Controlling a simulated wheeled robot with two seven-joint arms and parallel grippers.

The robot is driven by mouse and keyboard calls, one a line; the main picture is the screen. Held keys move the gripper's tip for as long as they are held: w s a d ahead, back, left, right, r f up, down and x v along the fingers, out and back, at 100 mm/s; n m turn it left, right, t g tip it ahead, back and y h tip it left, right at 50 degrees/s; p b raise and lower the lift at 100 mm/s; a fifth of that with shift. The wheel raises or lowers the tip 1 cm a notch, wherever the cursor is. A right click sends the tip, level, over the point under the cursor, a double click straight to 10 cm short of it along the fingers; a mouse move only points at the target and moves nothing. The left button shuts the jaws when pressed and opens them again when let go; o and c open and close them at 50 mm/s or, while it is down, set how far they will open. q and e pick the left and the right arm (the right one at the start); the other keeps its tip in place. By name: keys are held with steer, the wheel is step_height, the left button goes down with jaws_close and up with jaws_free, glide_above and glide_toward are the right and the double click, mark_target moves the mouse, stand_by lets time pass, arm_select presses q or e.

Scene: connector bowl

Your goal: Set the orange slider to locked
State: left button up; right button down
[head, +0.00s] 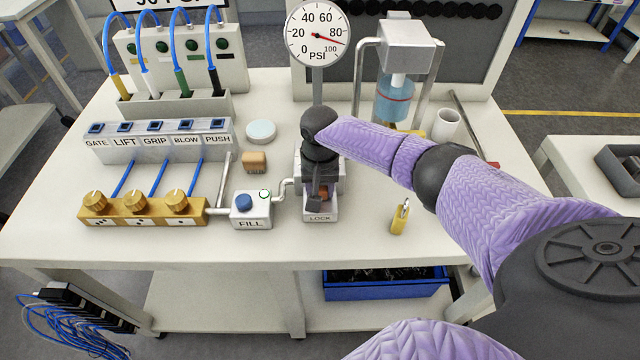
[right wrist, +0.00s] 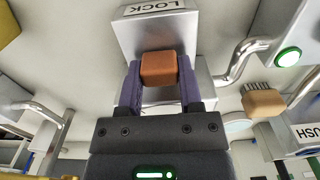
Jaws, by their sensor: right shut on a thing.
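The orange slider (right wrist: 159,68) is a small block on a metal housing (right wrist: 120,40) in the right wrist view. The housing's front end carries the word LOCK, at the top of that view, and a stretch of bare metal lies between the block and the label. My right gripper (right wrist: 158,72) is shut on the slider, one dark finger on each side. In the head view, the gripper (head: 319,195) reaches down over the housing (head: 321,215) and only a bit of the orange slider (head: 324,191) shows. My left gripper is not in view.
Left of the housing stand a FILL box (head: 250,212) joined by a pipe, a brown brush (head: 255,162) and a knob panel (head: 140,210). A brass padlock (head: 400,217) is to the right. A pressure gauge (head: 318,33) stands behind. The table's front strip is clear.

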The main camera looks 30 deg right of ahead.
mark_target(320, 187)
steer(key=shift+c, duration=1.2)
jaws_free()
steer(key=shift+w+d, duration=0.1)
step_height(320, 187, up, 10)
steer(key=p, duration=0.3)
steer(key=shift+p, duration=0.35)
